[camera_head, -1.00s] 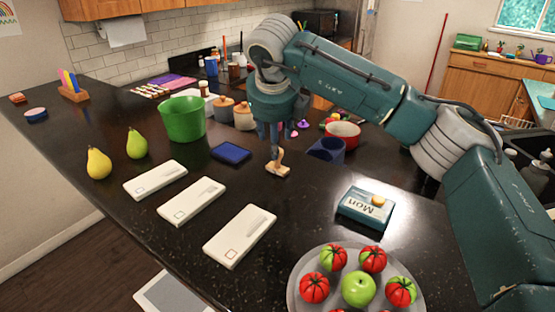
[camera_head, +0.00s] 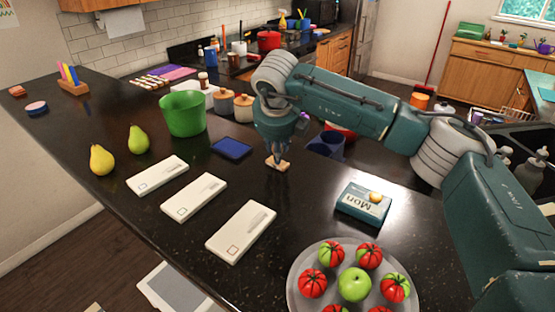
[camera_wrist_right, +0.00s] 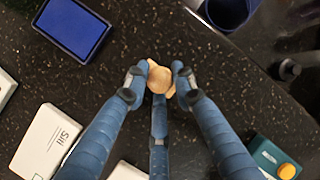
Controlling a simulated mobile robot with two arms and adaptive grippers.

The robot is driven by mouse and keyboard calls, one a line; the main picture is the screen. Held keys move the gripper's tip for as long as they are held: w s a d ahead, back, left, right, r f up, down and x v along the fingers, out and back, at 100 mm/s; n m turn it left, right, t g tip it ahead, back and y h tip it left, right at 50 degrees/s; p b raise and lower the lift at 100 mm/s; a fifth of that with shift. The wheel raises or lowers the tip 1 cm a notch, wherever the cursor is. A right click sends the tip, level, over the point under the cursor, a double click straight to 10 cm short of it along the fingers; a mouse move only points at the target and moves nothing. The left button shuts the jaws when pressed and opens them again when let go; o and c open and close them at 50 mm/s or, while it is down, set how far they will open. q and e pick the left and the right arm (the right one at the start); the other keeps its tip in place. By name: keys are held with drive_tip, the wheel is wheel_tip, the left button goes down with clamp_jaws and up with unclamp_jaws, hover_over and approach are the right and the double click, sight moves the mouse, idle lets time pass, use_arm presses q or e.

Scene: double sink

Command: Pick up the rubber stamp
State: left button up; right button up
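The rubber stamp (camera_head: 277,165) stands on the dark counter, with a pale wooden base and a rounded wooden knob. My right gripper (camera_head: 279,158) is directly over it, its blue fingers drawn in around the handle and hiding most of it. In the right wrist view the stamp's knob (camera_wrist_right: 160,80) sits between the fingertips of my gripper (camera_wrist_right: 161,84), which close in on it from the sides and below. The base appears to be at counter level; any gap under it cannot be seen. My left gripper is not in view.
A blue ink pad (camera_head: 231,148) lies left of the stamp, with several white cards such as this one (camera_head: 241,232) in front. A blue cup (camera_head: 326,145) and a teal box (camera_head: 363,204) stand to the right. A fruit plate (camera_head: 296,268) is at the front.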

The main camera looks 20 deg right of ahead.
idle(0.3)
drive_tip(key=shift+r, duration=0.15)
drive_tip(key=shift+w+r, duration=0.1)
drive_tip(key=shift+r, duration=0.2)
wheel_tip(320, 180, up, 9)
drive_tip(key=b, duration=0.3)
wheel_tip(320, 180, up, 10)
drive_tip(key=shift+r, duration=0.1)
